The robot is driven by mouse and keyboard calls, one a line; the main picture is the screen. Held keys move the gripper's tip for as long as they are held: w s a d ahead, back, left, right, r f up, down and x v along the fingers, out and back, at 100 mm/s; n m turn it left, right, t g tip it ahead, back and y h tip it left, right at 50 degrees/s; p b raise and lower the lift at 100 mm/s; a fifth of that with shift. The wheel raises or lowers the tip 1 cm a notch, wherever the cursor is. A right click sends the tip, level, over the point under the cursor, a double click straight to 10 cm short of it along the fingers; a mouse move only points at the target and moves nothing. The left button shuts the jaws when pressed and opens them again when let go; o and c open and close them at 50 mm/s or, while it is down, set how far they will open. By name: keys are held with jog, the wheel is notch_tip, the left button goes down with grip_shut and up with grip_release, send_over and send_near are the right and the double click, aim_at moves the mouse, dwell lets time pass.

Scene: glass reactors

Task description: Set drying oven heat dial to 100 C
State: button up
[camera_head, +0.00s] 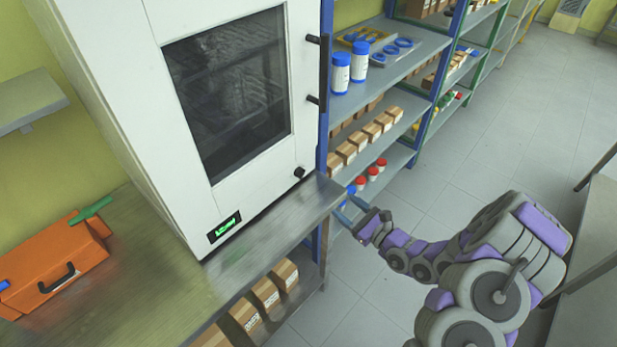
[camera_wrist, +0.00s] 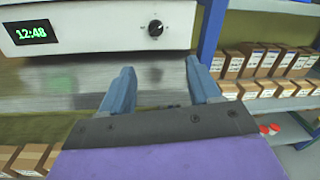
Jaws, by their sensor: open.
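The white drying oven (camera_head: 150,110) stands on a metal bench, with a dark glass window in its door. Its black heat dial (camera_head: 299,172) is at the lower right of the front. In the wrist view the dial (camera_wrist: 155,28) is a round black knob with a light mark, too small to read a setting. In the head view my gripper (camera_head: 353,210) is right of the bench edge.
The metal bench (camera_head: 290,215) runs under the oven. A shelf rack (camera_head: 400,70) with boxes and blue-capped jars stands close on the right. An orange case (camera_head: 55,265) sits at the left. Open floor lies to the right.

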aim_at(300, 173)
jog(key=x, duration=0.6)
jog(key=b+x, duration=0.1)
jog(key=x, duration=0.5)
jog(key=b+x, duration=0.1)
jog(key=x, duration=0.4)
jog(key=shift+s+a, duration=0.1)
jog(key=shift+a, duration=0.55)
jog(key=shift+d, duration=0.3)
jog(key=shift+a, duration=0.15)
jog(key=c, duration=1)
